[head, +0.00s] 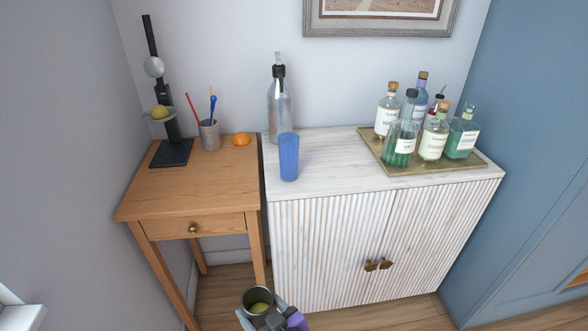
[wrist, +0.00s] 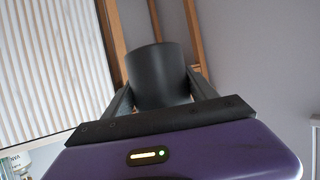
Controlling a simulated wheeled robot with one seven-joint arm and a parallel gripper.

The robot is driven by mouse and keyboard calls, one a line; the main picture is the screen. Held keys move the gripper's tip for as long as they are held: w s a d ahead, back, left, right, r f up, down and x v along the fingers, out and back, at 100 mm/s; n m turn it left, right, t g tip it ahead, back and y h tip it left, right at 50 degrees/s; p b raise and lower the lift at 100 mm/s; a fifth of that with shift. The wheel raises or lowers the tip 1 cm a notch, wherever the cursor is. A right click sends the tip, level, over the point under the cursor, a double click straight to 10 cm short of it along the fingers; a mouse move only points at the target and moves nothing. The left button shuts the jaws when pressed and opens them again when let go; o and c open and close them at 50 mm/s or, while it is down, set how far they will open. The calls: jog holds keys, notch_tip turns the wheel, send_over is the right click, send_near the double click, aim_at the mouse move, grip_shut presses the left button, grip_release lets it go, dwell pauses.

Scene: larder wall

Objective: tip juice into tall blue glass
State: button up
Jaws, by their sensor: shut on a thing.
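The tall blue glass (head: 288,157) stands upright near the front left of the white cabinet top. My gripper (head: 259,309) is low in front of the furniture, at the bottom of the head view. It is shut on a dark grey cup (head: 257,297), held roughly upright with its open top showing. Something yellow-green shows inside the cup. The wrist view shows the cup's dark outer side (wrist: 158,75) between the two fingers; its inside is hidden there. The cup is well apart from the glass and lower than the cabinet top.
A bottle (head: 280,108) with a black collar stands just behind the glass. A brass tray (head: 400,169) with several bottles is at the right. The wooden side table (head: 190,187) holds a black stand (head: 172,152), a pen cup (head: 209,137) and an orange fruit (head: 241,139). Cabinet top between glass and tray is clear.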

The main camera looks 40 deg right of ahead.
jog(key=w+d+r+m+h+b, duration=0.1)
jog(key=w+d+r+b, duration=0.3)
jog(key=w+r, duration=0.35)
jog(key=w+d+r+b, duration=0.3)
jog(key=w+r, duration=0.4)
jog(key=w, duration=0.1)
jog(key=d+r+b, duration=0.3)
jog(key=d+r, duration=0.1)
jog(key=d, duration=0.4)
jog(key=s+d+r+b, duration=0.1)
jog(key=d+r+b, duration=0.3)
jog(key=d, duration=0.3)
jog(key=shift+d+r+b, duration=0.3)
jog(key=shift+d+r, duration=0.1)
jog(key=shift+r, duration=0.25)
jog(key=shift+s, duration=0.1)
